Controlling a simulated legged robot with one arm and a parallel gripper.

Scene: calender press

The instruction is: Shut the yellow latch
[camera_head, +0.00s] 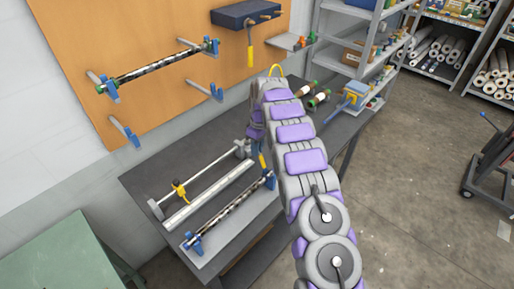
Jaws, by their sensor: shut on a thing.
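A slim yellow piece (262,160), which looks like the yellow latch, stands at the far right end of the press (228,208) on the dark bench. It is small and partly hidden, so its exact angle cannot be told. My gripper (258,146) points down from the bent end of my arm, right above this piece, and appears shut on it. The fingertips are mostly hidden by my own wrist. Beside it is the blue bracket (269,181) of the dark patterned roller (232,210). Another blue bracket (194,243) holds the roller's near end.
A small yellow fitting (179,188) sits on the thin rod at left. A patterned roller (155,64) hangs on the orange wall board (130,40). A green table (60,262) stands at lower left. Shelves (360,45) stand behind.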

